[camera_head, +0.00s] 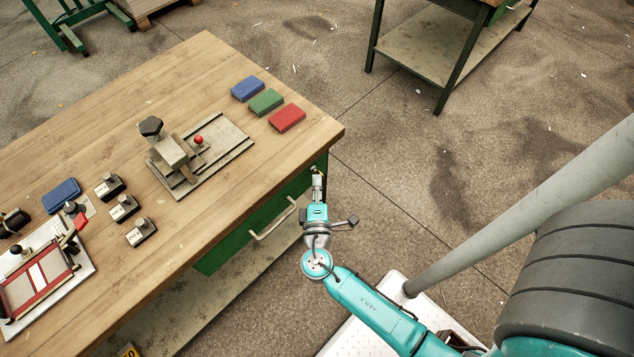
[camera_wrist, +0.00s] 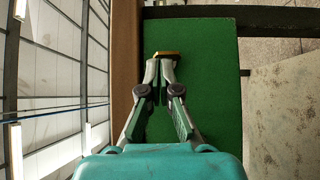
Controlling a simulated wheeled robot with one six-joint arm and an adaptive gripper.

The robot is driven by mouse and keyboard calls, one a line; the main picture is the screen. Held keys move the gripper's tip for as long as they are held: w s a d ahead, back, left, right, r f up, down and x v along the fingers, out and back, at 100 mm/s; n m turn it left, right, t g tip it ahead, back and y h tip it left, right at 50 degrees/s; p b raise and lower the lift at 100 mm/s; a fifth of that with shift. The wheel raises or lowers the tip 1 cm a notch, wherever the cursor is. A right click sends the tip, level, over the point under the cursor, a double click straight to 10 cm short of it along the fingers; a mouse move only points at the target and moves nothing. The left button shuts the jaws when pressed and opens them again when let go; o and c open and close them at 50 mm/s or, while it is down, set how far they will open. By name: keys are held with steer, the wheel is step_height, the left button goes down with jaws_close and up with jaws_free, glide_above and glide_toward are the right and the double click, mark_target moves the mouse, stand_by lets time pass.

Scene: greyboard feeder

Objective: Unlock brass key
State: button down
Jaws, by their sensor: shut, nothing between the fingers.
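A small brass-coloured piece (camera_wrist: 167,54), which looks like the brass key, shows in the wrist view right at my fingertips, in front of a green panel (camera_wrist: 215,90). My gripper (camera_wrist: 160,70) is shut, with its tips together just below that piece in the picture. Whether they touch it I cannot tell. In the head view my gripper (camera_head: 317,182) is beside the right end of the wooden workbench (camera_head: 190,75), close to its green side. The lock and the rest of the key are hidden or too small to make out there.
A grey handle (camera_head: 272,225) sticks out from the bench's green front, left of my gripper. A steel fixture (camera_head: 225,145) with a red knob and blue, green and red blocks (camera_head: 287,118) lie on the bench. Open floor (camera_head: 400,150) is to the right.

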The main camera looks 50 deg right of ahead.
steer(key=shift+d+r+m+g+y, duration=0.1)
steer(key=shift+r+m+g+y, duration=0.15)
steer(key=shift+m+g+y, duration=0.35)
stand_by(0.6)
steer(key=shift+r+m, duration=0.15)
steer(key=shift+m, duration=0.25)
steer(key=m+y, duration=0.1)
steer(key=d+r+m+g+y, duration=0.1)
steer(key=y, duration=0.1)
steer(key=m+y, duration=0.1)
steer(key=y, duration=0.1)
steer(key=d+m+g+y, duration=0.1)
steer(key=y, duration=0.1)
steer(key=m+y, duration=0.1)
steer(key=y, duration=0.1)
steer(key=shift+d+r+m+g, duration=0.2)
steer(key=shift+d+m+g, duration=0.1)
steer(key=shift+d, duration=0.05)
steer(key=shift+r, duration=0.1)
steer(key=shift+r, duration=0.7)
steer(key=shift+s+r, duration=0.1)
